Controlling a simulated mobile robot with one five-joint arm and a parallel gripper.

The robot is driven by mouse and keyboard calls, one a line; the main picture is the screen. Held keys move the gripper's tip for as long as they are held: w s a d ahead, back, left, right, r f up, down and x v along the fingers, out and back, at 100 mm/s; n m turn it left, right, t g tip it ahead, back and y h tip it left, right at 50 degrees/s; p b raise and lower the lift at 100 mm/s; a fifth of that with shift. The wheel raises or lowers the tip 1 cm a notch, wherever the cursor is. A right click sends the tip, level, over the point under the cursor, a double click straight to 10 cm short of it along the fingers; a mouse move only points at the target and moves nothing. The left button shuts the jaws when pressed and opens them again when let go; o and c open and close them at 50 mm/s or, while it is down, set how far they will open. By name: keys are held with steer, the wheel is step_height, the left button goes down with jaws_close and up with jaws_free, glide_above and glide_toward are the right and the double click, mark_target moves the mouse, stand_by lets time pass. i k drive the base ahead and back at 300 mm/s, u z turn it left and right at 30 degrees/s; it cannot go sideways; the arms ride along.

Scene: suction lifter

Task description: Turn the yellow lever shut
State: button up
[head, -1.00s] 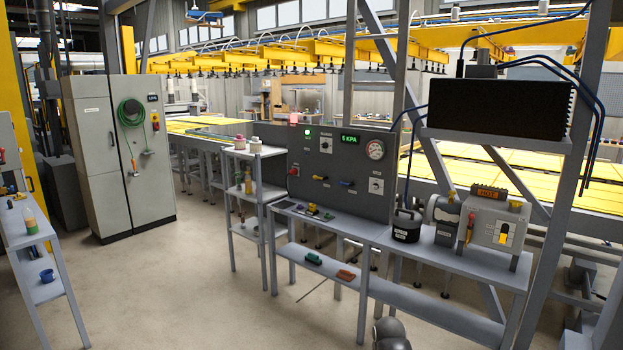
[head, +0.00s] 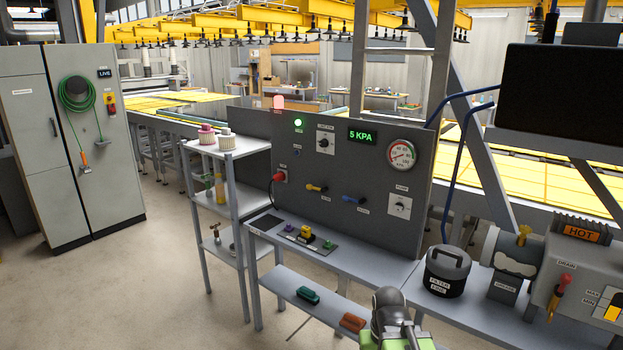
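The yellow lever (head: 316,188) is on the lower middle of the grey control panel (head: 255,150). It lies nearly level, with its tip towards the left. A blue lever (head: 352,198) is to its right. My gripper (head: 398,343) shows only in part at the bottom edge, in front of the bench and well apart from the yellow lever. Its fingertips are cut off, so I cannot tell whether it is open or shut. The panel shows a lit green lamp (head: 298,123), a 5 KPA display (head: 362,137) and a round gauge (head: 401,155).
A machine marked HOT (head: 580,234) stands at the right. A shelf rack (head: 245,147) is left of the panel. Floor at left is clear.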

mark_target(309, 186)
steer(key=u, duration=0.05)
steer(key=i, duration=0.45)
steer(key=u, duration=0.85)
steer(key=i, duration=1.55)
steer(key=u, duration=0.6)
steer(key=i, duration=1.05)
steer(key=u, duration=0.2)
